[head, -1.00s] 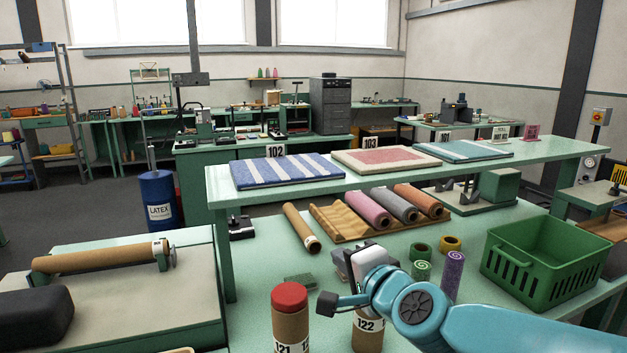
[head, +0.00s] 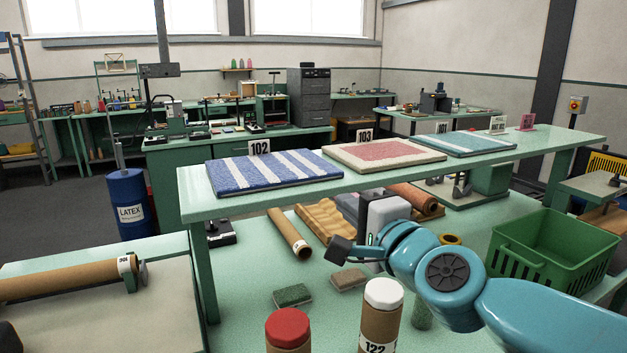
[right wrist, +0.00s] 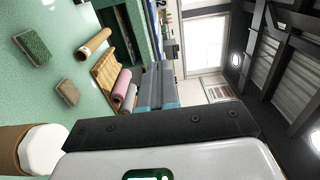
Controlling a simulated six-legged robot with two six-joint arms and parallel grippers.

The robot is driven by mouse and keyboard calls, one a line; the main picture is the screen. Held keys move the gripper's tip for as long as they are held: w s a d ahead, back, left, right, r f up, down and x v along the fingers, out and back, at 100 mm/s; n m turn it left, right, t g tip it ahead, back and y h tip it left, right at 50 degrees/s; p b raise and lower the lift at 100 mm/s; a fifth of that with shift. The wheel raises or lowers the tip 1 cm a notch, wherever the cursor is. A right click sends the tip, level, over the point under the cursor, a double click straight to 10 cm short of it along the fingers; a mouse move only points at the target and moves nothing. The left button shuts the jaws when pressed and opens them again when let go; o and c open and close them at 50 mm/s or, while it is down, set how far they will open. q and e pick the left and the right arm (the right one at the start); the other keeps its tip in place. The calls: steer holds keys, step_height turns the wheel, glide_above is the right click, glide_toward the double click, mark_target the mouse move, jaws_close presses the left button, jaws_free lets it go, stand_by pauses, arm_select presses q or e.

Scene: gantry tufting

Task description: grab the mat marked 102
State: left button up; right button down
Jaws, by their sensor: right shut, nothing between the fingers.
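The mat marked 102 (head: 272,172) is blue with white stripes. It lies flat at the left end of the raised green shelf (head: 190,208), in front of an upright card reading 102 (head: 260,147). My right gripper (head: 380,222) is in front of and below the shelf's near edge, to the right of the mat and apart from it. My left gripper is not in view.
A cream mat with a red centre (head: 385,154) and a teal striped mat (head: 460,144) lie farther right on the shelf. Below are tubes with a red cap (head: 288,325) and a white cap (head: 382,310), a brown roll (head: 290,234) and a green crate (head: 550,250).

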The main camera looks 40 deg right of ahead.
glide_toward(309, 176)
steer(key=x, duration=0.5)
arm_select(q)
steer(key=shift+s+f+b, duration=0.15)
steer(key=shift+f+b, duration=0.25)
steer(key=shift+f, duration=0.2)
arm_select(e)
steer(key=shift+x, duration=0.8)
steer(key=shift+r, duration=0.15)
steer(key=shift+w, duration=0.1)
steer(key=shift+w+d, duration=0.1)
steer(key=shift+w, duration=0.15)
steer(key=shift+x, duration=1.3)
steer(key=shift+s, duration=0.3)
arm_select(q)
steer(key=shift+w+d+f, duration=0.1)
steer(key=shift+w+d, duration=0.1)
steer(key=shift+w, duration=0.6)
arm_select(e)
steer(key=shift+w, duration=0.1)
